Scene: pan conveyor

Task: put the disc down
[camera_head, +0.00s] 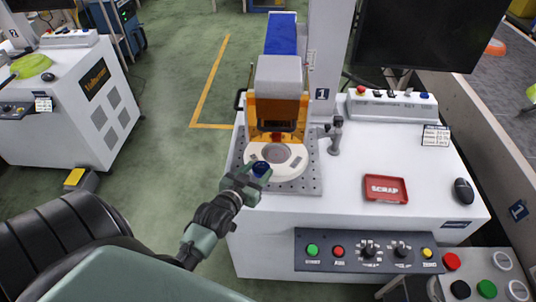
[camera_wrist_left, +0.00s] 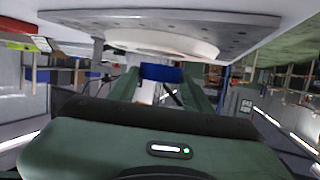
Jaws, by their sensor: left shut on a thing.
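My left gripper (camera_head: 254,174) reaches in from the lower left and is shut on a small dark blue disc (camera_head: 261,169). In the left wrist view the blue disc (camera_wrist_left: 161,73) shows between the green fingers. The gripper is at the front left edge of a white round fixture (camera_head: 290,168) with a grey centre, on a grey perforated plate (camera_head: 311,185). Whether the disc touches the fixture, I cannot tell. In the left wrist view the white fixture (camera_wrist_left: 165,43) lies close to the disc. My right gripper is not in view.
An orange press (camera_head: 262,111) with a grey head stands behind the fixture. A grey post (camera_head: 335,138) stands to its right. A red scrap tray (camera_head: 385,189) and a black mouse (camera_head: 463,191) lie on the white bench (camera_head: 345,210). A button panel (camera_head: 368,252) fronts the bench.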

